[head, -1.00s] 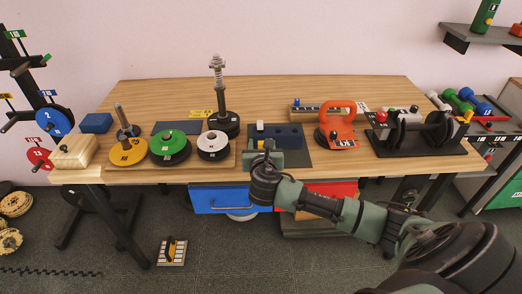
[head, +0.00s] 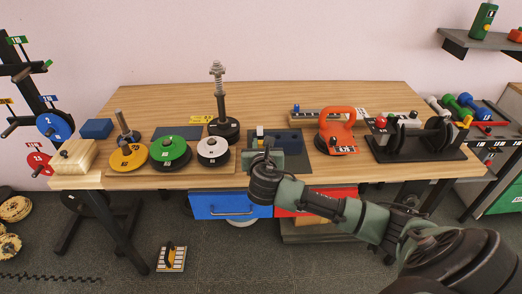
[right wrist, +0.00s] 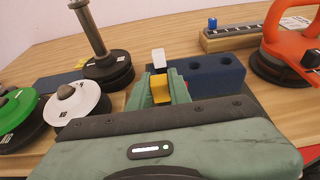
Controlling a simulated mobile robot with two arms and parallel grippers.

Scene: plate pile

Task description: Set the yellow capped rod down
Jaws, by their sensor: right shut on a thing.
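A blue block with round holes (right wrist: 215,75) lies right beside the rod. The rod's lower end is hidden by the gripper, so I cannot tell whether it touches anything. My left gripper is out of view.
A white disc (head: 213,148) and a black-based post (head: 222,108) stand left of the gripper. The table's back (head: 270,92) is mostly clear.

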